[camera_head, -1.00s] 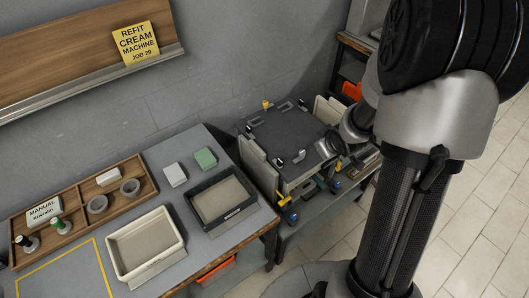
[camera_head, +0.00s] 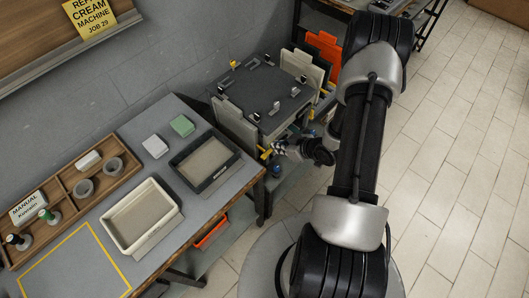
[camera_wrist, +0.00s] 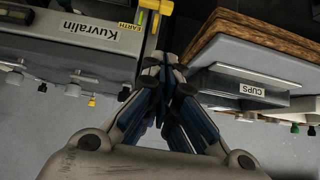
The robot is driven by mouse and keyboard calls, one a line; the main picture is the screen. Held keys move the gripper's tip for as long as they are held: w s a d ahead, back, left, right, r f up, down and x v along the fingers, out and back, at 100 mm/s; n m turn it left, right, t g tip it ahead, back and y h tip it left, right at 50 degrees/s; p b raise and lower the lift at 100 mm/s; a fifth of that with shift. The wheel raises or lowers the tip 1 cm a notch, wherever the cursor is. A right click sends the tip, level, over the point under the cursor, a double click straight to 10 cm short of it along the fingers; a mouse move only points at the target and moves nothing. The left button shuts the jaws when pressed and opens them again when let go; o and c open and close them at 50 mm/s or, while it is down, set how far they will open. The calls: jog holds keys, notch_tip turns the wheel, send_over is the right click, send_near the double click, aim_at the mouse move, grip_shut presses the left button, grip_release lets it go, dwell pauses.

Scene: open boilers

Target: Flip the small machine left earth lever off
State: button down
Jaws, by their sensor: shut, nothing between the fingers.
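The small machine (camera_head: 262,90) has a dark flat top with grey brackets and pale side panels, and stands right of the grey table. In the wrist view its front (camera_wrist: 70,45) appears upside down with a "Kuvralin" label. A yellow "EARTH" tag (camera_wrist: 123,27) sits by a yellow lever (camera_wrist: 156,6) with a green part near it, cut by the top edge. A yellow piece also shows at its front left corner in the head view (camera_head: 264,153). My gripper (camera_wrist: 160,65) is shut and empty, just below the lever in the wrist view. Contact with it cannot be told.
The grey table's edge (camera_head: 222,196) lies left of my gripper (camera_head: 280,148). In the wrist view a wooden-edged table (camera_wrist: 275,42) and a drawer-like "CUPS" box (camera_wrist: 240,87) are close on the right. Pale tiled floor (camera_head: 460,140) is open at right.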

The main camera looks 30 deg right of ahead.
jog(key=b, duration=0.4)
send_over(263, 156)
jog(key=f, duration=0.9)
jog(key=shift+s+d+f, duration=0.25)
jog(key=shift+s+f, duration=0.05)
jog(key=shift+s, duration=0.05)
jog(key=shift+f, duration=0.75)
jog(key=shift+s+a+f+b, duration=0.15)
jog(key=shift+a+f+b, duration=0.25)
jog(key=shift+f+b, duration=0.1)
jog(key=shift+s+a+f, duration=0.1)
jog(key=shift+a+f, duration=0.05)
jog(key=shift+f, duration=0.15)
jog(key=shift+s+a+f+b, duration=0.1)
jog(key=shift+a+f+b, duration=0.1)
jog(key=shift+f+b, duration=0.4)
jog(key=shift+a+f+b, duration=0.2)
jog(key=shift+f+b, duration=0.25)
jog(key=shift+b, duration=0.2)
jog(key=shift+r, duration=0.1)
